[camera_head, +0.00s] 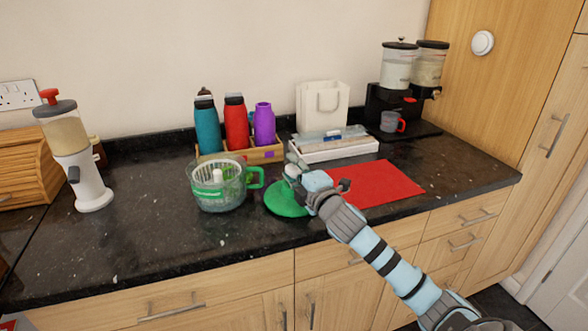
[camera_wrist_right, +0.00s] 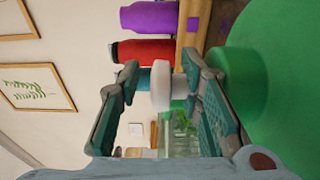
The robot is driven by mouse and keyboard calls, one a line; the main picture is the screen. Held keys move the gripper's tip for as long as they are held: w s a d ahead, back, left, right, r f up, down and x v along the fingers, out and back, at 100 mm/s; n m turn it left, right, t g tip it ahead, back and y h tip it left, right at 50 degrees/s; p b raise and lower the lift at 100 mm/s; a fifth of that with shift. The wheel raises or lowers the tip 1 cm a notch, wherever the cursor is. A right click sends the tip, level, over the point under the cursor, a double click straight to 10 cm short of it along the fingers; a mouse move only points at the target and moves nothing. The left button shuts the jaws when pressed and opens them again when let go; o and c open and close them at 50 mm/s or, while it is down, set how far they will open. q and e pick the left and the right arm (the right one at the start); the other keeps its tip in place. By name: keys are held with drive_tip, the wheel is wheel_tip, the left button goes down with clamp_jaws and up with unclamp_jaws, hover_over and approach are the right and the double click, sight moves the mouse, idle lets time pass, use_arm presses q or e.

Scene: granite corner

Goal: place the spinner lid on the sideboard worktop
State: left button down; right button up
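The green spinner lid (camera_head: 284,201) lies on the dark worktop near its front edge, just right of the clear spinner bowl (camera_head: 222,190). In the right wrist view the lid (camera_wrist_right: 285,60) fills the right side, with a raised green knob (camera_wrist_right: 238,88). My right gripper (camera_head: 296,168) is over the lid and hides part of it. In the right wrist view its fingers (camera_wrist_right: 160,78) are apart, with the green knob beside one finger. A white piece shows between the fingertips; I cannot tell what it belongs to. My left gripper is not in view.
A red mat (camera_head: 385,183) lies right of the lid. Behind are a wooden box (camera_head: 262,155) with several bottles, a white tray (camera_head: 345,152) and a cereal dispenser (camera_head: 398,95). Another dispenser (camera_head: 75,150) stands at left. The worktop (camera_head: 140,235) is clear at front left.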

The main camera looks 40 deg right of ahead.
drive_tip(key=p+v, duration=0.1)
drive_tip(key=v, duration=1.1)
drive_tip(key=shift+r+p, duration=0.1)
drive_tip(key=shift+p, duration=0.3)
